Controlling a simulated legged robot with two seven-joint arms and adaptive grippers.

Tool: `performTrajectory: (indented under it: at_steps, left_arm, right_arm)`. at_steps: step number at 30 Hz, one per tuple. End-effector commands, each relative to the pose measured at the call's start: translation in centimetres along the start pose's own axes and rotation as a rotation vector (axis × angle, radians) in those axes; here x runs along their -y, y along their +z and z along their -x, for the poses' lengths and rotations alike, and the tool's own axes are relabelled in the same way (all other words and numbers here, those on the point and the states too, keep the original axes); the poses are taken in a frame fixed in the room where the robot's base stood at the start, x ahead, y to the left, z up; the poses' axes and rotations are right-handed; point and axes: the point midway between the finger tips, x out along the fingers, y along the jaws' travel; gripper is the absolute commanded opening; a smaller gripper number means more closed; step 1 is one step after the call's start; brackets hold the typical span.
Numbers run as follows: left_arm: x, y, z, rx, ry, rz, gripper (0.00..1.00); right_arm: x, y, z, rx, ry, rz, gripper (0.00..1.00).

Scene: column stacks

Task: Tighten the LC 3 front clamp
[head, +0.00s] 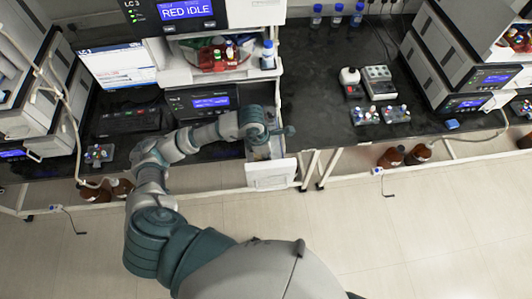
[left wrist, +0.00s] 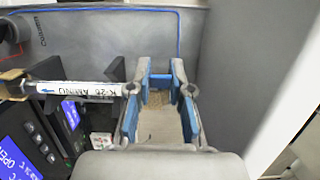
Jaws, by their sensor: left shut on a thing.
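The LC 3 stack (head: 190,60) stands on the bench, with an open drawer (head: 270,175) at its lower right. My left gripper (head: 277,133) is over the drawer. I cannot tell whether this piece belongs to the front clamp. My right gripper is not in view.
A blue tube (left wrist: 120,8) runs along the grey wall. A lit module panel (left wrist: 25,150) is at lower left. A monitor (head: 118,65) and keyboard (head: 125,120) stand left of the stack. Another stack (head: 460,60) is at right. The bench between has some free room.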

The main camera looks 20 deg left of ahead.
Motion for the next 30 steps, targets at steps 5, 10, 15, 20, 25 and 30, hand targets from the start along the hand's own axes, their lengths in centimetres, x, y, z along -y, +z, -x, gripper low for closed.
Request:
performTrajectory:
  at_steps: [5,10,15,20,25,30]
  left_arm:
    - [0.1,-0.1,-0.2,-0.002,-0.005,0.0,0.3]
    - [0.1,-0.1,-0.1,-0.001,-0.003,-0.001,0.46]
    - [0.1,-0.1,0.0,0.001,-0.002,-0.001,0.46]
    - [0.0,0.0,1.2,0.003,0.001,-0.001,0.46]
    - [-0.2,0.0,4.7,0.004,0.003,-0.001,0.46]
    - [-0.2,0.0,8.4,0.002,0.001,-0.001,0.46]
  right_arm:
    - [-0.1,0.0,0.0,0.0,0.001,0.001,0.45]
    - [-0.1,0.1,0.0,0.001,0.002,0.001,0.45]
    - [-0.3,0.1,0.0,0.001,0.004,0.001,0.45]
    - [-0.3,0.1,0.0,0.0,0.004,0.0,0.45]
    - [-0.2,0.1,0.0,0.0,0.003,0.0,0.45]
    - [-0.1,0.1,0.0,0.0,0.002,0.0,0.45]
